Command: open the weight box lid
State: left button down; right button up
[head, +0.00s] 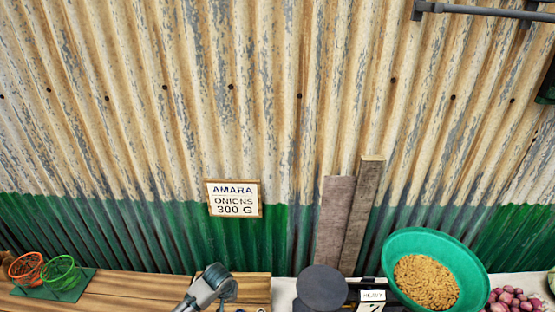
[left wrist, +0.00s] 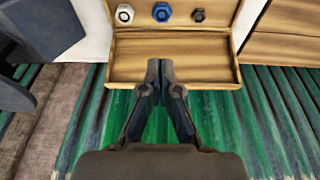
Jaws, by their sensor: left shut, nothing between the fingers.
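The wooden weight box (left wrist: 232,16) is at the top of the left wrist view. Its lid (left wrist: 208,60) stands open on the wall side, with its bare inner face showing. A white weight (left wrist: 124,14), a blue weight (left wrist: 162,12) and a dark weight (left wrist: 198,15) are uncovered in the box. My left gripper (left wrist: 160,68) is shut and empty, its tips over the lid's inner face; I cannot tell whether they touch it. In the head view the lid (head: 257,286) shows behind my left wrist, which hides part of the box. My right gripper is not in view.
A scale with a dark round pan (head: 322,288) stands right of the box. A green bowl of grain (head: 395,248) and onions (head: 512,299) are farther right. Orange (head: 25,267) and green (head: 61,272) baskets sit at the left. A corrugated wall (head: 130,130) closes the back.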

pick_arm(q)
jog(key=s+d+f+m+h, duration=0.15)
jog(key=s+f, duration=0.25)
jog(key=s, duration=0.4)
jog(key=s+d+f+m+h, duration=0.1)
jog(key=s+d+f, duration=0.2)
jog(key=s, duration=0.6)
jog(key=s+a+n+y, duration=0.1)
jog(key=s+a, duration=0.4)
jog(key=s, duration=0.3)
jog(key=s+a+y, duration=0.2)
jog(key=s+a, duration=0.3)
jog(key=s, duration=0.2)
notch_tip(320, 180, down, 28)
jog(key=s+f+g+b, duration=0.1)
jog(key=s+b, duration=0.1)
jog(key=s+a+f+g+b, duration=0.1)
jog(key=s+a+f+b, duration=0.1)
jog(key=s+f, duration=1.4)
jog(key=shift+s+a+f, duration=0.35)
jog(key=shift+s+a, duration=0.15)
jog(key=shift+s, duration=0.3)
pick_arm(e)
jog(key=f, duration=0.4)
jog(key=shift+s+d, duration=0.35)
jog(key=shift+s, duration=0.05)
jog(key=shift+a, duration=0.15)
